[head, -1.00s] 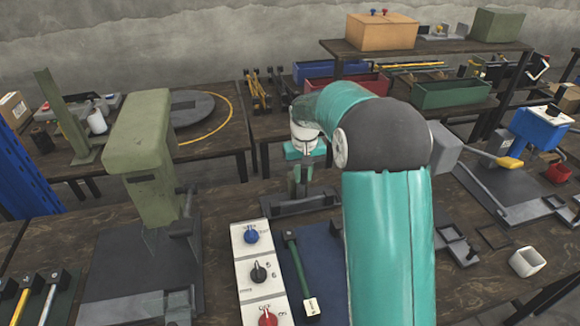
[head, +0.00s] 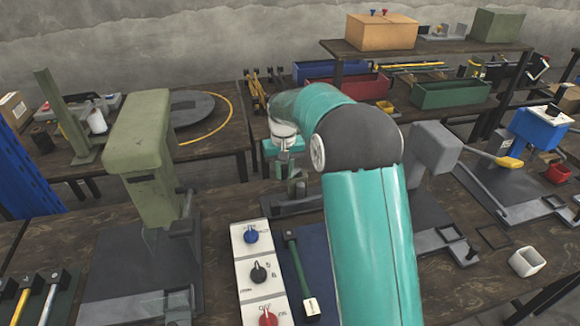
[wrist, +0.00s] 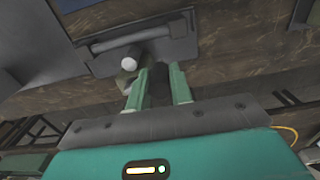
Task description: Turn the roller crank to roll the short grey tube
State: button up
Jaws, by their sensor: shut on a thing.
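The roller (wrist: 137,28) is a dark grey plate with a grey bar along it, at the top of the wrist view. In the head view its base (head: 293,206) lies on the table below my gripper. My gripper (wrist: 160,72) has its two green fingers shut around a dark cylindrical handle (wrist: 160,88), which looks like the roller crank's grip. My gripper also shows in the head view (head: 288,178), partly blurred into the parts below. A pale round end (wrist: 129,64) shows beside the left finger; I cannot tell whether it belongs to the short grey tube or the crank.
A white switch panel (head: 258,270) and a green-handled tool (head: 297,262) lie in front of the roller. A green press (head: 140,160) stands left and a grey press (head: 432,150) right. A white square cup (head: 527,262) sits at the table's right.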

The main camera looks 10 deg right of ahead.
jog(key=shift+w+a, duration=0.25)
jog(key=shift+w, duration=0.55)
jog(key=shift+w+a, duration=0.25)
jog(key=shift+w, duration=0.5)
jog(key=shift+w+d, duration=0.2)
jog(key=shift+w, duration=0.55)
jog(key=shift+w+d, duration=0.2)
jog(key=shift+w, duration=0.55)
jog(key=shift+w+d, duration=0.4)
jog(key=shift+d, duration=0.15)
jog(key=o, duration=0.6)
jog(key=shift+d, duration=0.15)
jog(key=o, duration=1.1)
jog(key=shift+o, duration=0.2)
notch_tip(320, 180, up, 7)
